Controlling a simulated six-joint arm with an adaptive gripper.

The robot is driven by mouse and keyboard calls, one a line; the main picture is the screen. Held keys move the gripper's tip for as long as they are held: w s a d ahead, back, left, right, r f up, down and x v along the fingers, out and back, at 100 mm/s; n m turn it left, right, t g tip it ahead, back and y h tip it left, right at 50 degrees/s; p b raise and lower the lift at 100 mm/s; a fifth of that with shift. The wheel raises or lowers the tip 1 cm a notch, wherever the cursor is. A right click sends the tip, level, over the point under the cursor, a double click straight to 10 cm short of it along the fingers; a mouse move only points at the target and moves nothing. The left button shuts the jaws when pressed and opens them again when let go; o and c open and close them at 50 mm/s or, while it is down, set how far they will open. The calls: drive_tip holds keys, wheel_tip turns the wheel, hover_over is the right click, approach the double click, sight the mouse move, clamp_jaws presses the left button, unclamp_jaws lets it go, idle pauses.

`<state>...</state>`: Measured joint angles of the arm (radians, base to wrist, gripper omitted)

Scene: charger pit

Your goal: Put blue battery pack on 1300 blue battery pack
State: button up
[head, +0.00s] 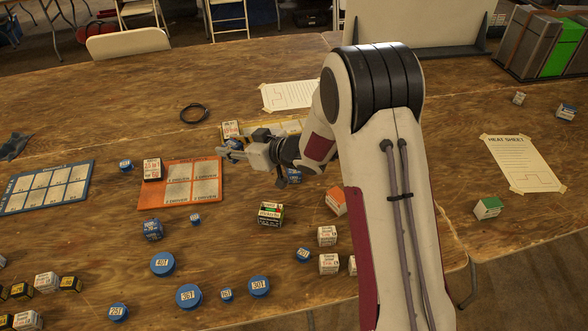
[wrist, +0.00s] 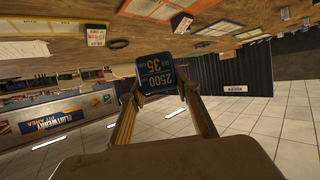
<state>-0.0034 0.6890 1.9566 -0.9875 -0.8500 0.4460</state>
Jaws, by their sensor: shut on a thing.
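My gripper (head: 228,150) is above the table near the orange board, reaching to the left. In the wrist view its two fingers (wrist: 160,88) are shut on a blue battery pack (wrist: 160,74) marked 2500 and 35. The held pack is hard to make out in the head view. Another blue pack (head: 152,230) with a pale label stands on the table in front of the orange board, below and left of my gripper. Its number is too small to read. A blue box (head: 295,175) is partly hidden beneath my arm.
The orange board (head: 193,190) carries a white-and-red box (head: 152,170). A blue-edged board (head: 47,187) lies at left. Several round blue tins, one marked 40T (head: 162,264), and small boxes fill the front. A black ring (head: 194,113) lies at the back.

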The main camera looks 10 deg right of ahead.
drive_tip(key=w+d+m+t+h, duration=0.3)
drive_tip(key=w+d+m+h, duration=0.1)
drive_tip(key=d, duration=0.4)
drive_tip(key=m+h, duration=0.5)
hover_over(294, 174)
drive_tip(key=w, duration=0.2)
drive_tip(key=shift+d+f+t, duration=0.25)
drive_tip(key=shift+f+t, duration=0.15)
drive_tip(key=shift+f, duration=0.7)
drive_tip(key=shift+w, duration=0.1)
drive_tip(key=shift+f, duration=3.15)
drive_tip(key=shift+f, duration=1.85)
drive_tip(key=shift+f, duration=0.15)
